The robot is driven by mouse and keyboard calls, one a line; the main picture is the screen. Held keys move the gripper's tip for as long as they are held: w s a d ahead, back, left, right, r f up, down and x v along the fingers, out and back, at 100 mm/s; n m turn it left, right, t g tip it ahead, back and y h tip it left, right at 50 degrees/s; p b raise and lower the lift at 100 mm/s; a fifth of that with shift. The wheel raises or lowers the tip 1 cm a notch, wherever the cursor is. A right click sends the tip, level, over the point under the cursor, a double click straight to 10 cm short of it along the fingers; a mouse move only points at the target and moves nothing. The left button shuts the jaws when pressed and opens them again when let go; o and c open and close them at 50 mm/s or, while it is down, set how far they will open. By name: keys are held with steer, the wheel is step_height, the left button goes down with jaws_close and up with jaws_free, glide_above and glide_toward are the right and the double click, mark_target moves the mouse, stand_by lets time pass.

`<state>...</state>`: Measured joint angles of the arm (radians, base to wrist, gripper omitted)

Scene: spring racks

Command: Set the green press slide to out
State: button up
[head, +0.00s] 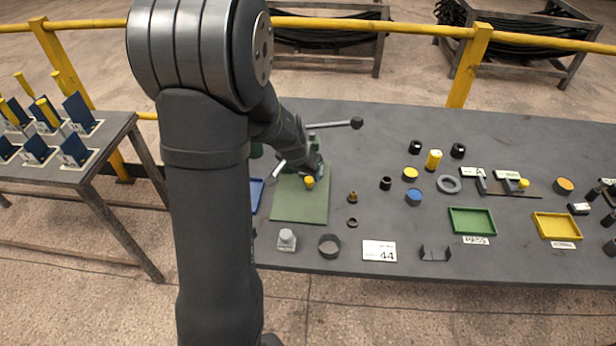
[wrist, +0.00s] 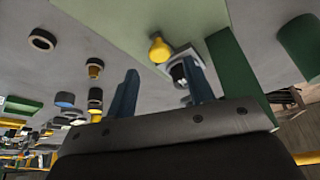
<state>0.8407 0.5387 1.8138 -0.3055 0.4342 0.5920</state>
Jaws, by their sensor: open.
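The green press stands on the left of the bench, its pale green base plate (head: 298,208) flat and its lever ending in a black ball (head: 357,123). A yellow knob (head: 309,183) shows over the plate; in the wrist view the yellow knob (wrist: 160,49) sits beside a small grey bracket with a dark round part. This looks like the slide; its position along its travel is unclear. My gripper (wrist: 160,67) is open and empty, its two blue-grey fingers apart, with the knob beyond the fingertips. My arm hides much of the press in the head view.
Several small parts stand right of the press, including a blue-topped cylinder (head: 413,197) and a grey ring (head: 449,184). A green tray (head: 472,221) and a yellow tray (head: 557,226) lie farther right. A white card marked 44 (head: 379,251) lies at the front edge.

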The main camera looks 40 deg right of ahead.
mark_target(309, 180)
steer(key=shift+x, duration=2)
